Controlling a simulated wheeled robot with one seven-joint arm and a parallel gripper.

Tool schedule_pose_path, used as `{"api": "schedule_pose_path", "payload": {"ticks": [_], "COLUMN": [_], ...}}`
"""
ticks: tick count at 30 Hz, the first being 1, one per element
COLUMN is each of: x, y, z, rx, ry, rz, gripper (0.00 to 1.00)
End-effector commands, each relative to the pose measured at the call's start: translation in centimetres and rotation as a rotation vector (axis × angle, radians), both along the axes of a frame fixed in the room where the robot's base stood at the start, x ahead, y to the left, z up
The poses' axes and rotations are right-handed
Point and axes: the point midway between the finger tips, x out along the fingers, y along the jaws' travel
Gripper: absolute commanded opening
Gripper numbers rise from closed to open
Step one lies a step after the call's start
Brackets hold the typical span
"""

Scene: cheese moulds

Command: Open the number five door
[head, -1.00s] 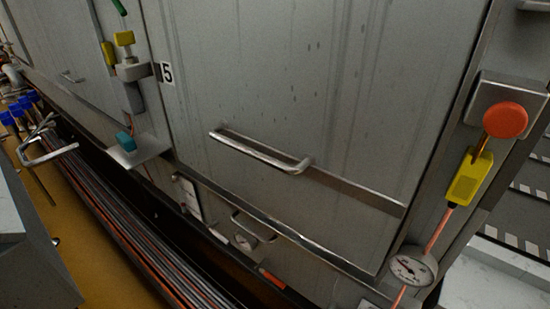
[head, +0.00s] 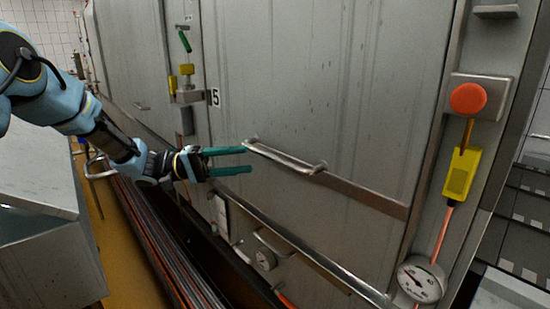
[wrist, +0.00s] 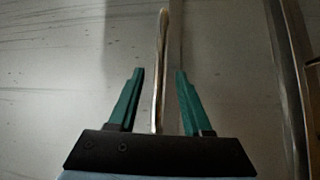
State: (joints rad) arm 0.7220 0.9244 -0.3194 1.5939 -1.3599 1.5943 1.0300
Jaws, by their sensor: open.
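The number five door (head: 290,90) is a large grey metal panel, shut, with a "5" label (head: 215,97) at its left edge. Its handle (head: 285,158) is a metal bar on a horizontal strip in the door's lower part. My gripper (head: 250,160) is open at the handle's left end, with green fingers one above the other. In the wrist view, the handle (wrist: 160,75) runs between the two open fingers (wrist: 155,72). Whether either finger touches the bar I cannot tell.
A red knob (head: 468,98), a yellow tag (head: 462,172) and a gauge (head: 421,279) are on the right post. A smaller handle (head: 275,243) and another gauge (head: 265,259) sit below the door. Pipes (head: 160,240) run along the floor at left.

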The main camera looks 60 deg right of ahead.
Motion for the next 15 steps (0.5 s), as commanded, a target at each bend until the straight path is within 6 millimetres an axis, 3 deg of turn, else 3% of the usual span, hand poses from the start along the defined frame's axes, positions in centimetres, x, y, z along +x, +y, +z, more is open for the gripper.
{"api": "schedule_pose_path", "payload": {"ticks": [6,15], "x": [-3.8,-6.6], "y": [-1.8,-3.3], "z": [0.8,1.1], "rx": [0.002,0.003], "ry": [-0.002,-0.001], "rz": [-0.004,-0.001], "gripper": [0.49,0.49]}}
